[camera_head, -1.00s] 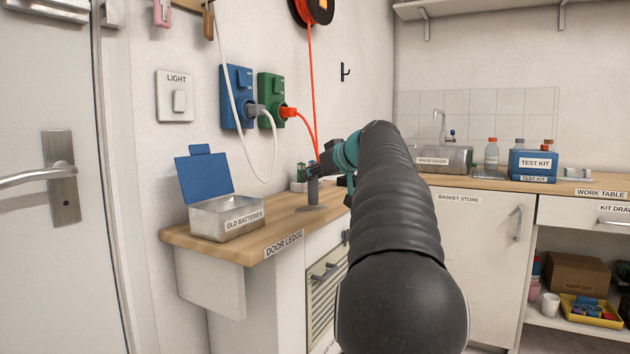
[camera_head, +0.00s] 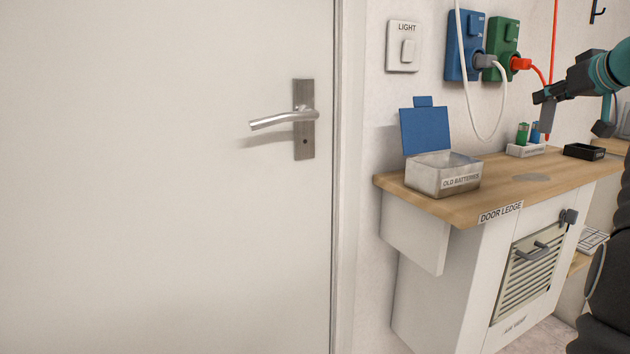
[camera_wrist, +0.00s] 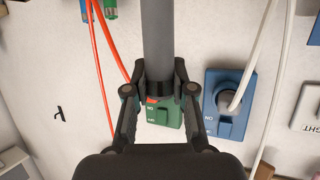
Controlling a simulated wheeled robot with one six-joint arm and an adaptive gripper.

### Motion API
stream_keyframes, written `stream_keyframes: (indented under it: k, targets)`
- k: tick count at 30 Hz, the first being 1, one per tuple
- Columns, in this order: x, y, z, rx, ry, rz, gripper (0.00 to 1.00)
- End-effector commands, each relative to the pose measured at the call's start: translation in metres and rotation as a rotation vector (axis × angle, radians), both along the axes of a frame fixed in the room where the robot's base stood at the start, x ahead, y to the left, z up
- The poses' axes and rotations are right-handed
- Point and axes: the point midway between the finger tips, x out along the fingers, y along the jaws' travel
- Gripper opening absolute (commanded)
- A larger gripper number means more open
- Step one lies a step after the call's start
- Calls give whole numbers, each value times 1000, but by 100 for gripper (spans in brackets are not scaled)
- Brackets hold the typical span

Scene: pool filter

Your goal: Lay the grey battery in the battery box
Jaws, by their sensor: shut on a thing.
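My gripper (camera_head: 550,96) is shut on the grey battery (camera_head: 548,119), which hangs roughly upright from it, above the back right of the door ledge (camera_head: 470,205). In the wrist view the battery (camera_wrist: 157,38) is a grey cylinder between the fingertips (camera_wrist: 159,88). The battery box (camera_head: 455,183), a metal tin labelled OLD BATTERIES, stands at the ledge's left end. Its blue lid (camera_head: 425,131) is tilted up open at the back. The gripper is right of the box and higher than it. The box's floor is mostly hidden.
A small white holder (camera_head: 526,151) with a green and a blue battery stands near the wall, with a black tray (camera_head: 584,152) right of it. A white cable (camera_head: 481,138) and red cord hang behind. The ledge's middle is clear except a round grey patch (camera_head: 531,178).

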Motion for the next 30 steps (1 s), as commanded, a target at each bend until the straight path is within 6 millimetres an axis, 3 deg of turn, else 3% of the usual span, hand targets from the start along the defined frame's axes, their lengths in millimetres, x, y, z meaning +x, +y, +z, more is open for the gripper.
stream_keyframes:
  k: [8, 22, 30]
  targets:
    - [-1, 1, -26, 2, 0, -1, 0]
    - [-1, 1, -105, 1, 1, -2, 0]
    - [-36, -1, -82, -1, -1, -3, 0]
